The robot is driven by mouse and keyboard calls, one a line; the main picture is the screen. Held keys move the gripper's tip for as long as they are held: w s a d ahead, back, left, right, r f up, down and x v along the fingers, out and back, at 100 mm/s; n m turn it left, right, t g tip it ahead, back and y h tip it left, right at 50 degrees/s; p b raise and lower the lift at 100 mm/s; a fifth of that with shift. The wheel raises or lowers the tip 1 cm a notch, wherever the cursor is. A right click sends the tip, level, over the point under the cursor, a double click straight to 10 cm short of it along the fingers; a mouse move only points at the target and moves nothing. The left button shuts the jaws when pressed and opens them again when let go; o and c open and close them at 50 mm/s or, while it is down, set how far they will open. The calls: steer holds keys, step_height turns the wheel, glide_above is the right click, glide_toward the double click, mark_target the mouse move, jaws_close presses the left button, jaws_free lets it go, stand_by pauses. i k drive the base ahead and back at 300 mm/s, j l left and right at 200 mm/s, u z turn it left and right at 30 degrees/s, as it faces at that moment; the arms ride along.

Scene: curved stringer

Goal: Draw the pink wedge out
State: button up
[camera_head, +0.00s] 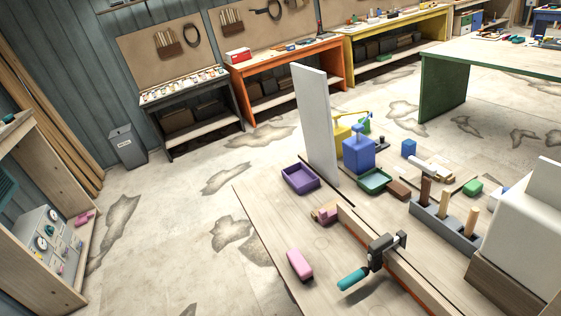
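A separate pink block (300,265) with rounded edges lies near the bench's left edge, apart from the rail. A dark clamp (381,250) with a teal handle grips the rail. My gripper does not show in this view.
A tall white panel (315,125) stands behind the rail, beside a purple tray (300,178). Further right are a green tray (374,181), a blue box (359,152), a grey holder (450,228) with wooden pegs and a large white body (525,240). Floor left of the bench is clear.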

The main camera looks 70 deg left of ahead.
mark_target(325, 217)
steer(key=u, duration=1.5)
steer(key=i+j, duration=0.1)
steer(key=i, duration=1)
